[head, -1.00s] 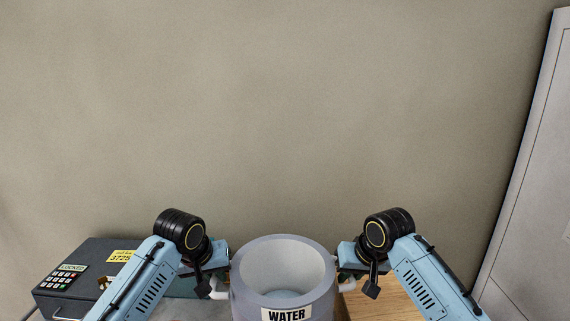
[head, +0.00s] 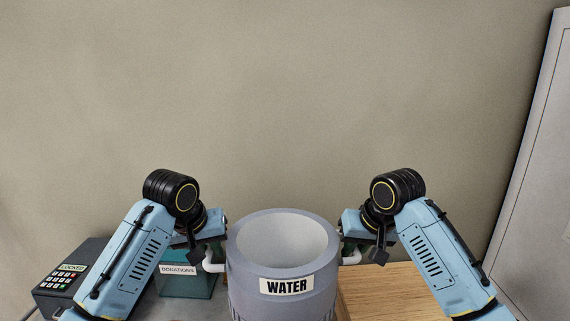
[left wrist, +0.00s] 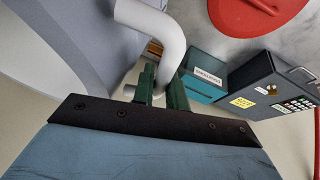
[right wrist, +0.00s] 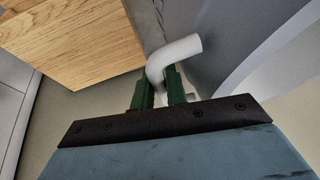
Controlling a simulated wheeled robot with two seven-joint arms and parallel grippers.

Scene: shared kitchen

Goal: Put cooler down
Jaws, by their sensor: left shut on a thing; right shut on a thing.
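The cooler (head: 262,262) is a grey, open-topped round drum with a "WATER" label, upright between my two arms in the head view. Its grey wall also shows in the left wrist view (left wrist: 75,40) and the right wrist view (right wrist: 235,35). My left gripper (left wrist: 163,85) is shut on the white handle (left wrist: 168,35) on the cooler's left side. My right gripper (right wrist: 158,88) is shut on the white handle (right wrist: 180,50) on its right side. The cooler's base is hidden, so I cannot tell whether it touches anything below.
A wooden surface (head: 390,292) lies to the right of the cooler. A teal "DONATIONS" box (head: 187,286) and a dark locked box with a keypad (head: 85,255) stand to the left. A red round thing (left wrist: 258,15) shows in the left wrist view. A wall is behind.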

